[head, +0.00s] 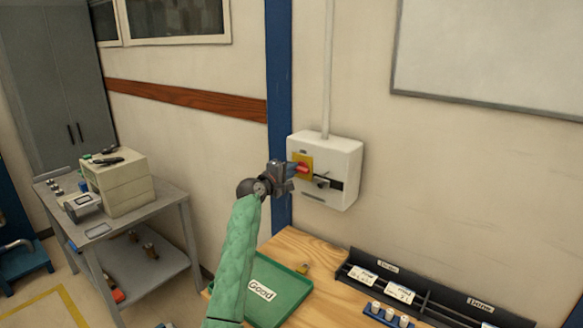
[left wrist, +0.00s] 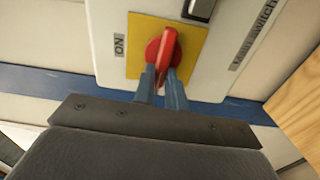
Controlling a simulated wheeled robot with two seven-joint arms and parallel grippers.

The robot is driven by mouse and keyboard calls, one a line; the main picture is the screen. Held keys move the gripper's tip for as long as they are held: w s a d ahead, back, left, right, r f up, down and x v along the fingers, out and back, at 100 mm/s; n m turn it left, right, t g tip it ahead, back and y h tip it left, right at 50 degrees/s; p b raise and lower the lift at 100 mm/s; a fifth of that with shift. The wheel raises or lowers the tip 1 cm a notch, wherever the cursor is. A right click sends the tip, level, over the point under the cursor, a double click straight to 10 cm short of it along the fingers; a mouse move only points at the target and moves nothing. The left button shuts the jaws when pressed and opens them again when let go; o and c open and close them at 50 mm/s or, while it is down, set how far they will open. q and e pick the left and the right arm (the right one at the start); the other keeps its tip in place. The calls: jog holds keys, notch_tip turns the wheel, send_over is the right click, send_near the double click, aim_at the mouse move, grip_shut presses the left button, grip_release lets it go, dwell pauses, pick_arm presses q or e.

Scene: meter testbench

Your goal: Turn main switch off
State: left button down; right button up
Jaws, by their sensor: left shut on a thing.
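The main switch is a white box (head: 341,164) on the wall, with a yellow plate (head: 303,158) and a red knob (head: 303,168) on its front. In the left wrist view the red knob (left wrist: 163,58) sits on the yellow plate (left wrist: 141,30), beside an "ON" label (left wrist: 119,46); a "Main switch" label (left wrist: 253,35) is at the right. My left gripper (head: 291,170) is at the knob, its two blue fingers (left wrist: 162,85) shut on it. The fingers hide the knob's lower part. My right gripper is not in view.
A wooden bench (head: 305,248) below the switch carries a green "Good" tray (head: 282,296) and a black rack (head: 415,290). A blue post (head: 279,85) stands left of the box. A grey cart (head: 165,212) stands further left.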

pick_arm(q)
jog(key=shift+a+n, duration=0.1)
jog(key=shift+n, duration=0.2)
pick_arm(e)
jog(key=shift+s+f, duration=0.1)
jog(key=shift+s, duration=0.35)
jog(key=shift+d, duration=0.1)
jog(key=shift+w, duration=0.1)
pick_arm(q)
jog(key=c, duration=1.4)
grip_release()
jog(key=shift+w, duration=0.1)
jog(key=shift+c, duration=0.2)
jog(key=shift+f, duration=0.1)
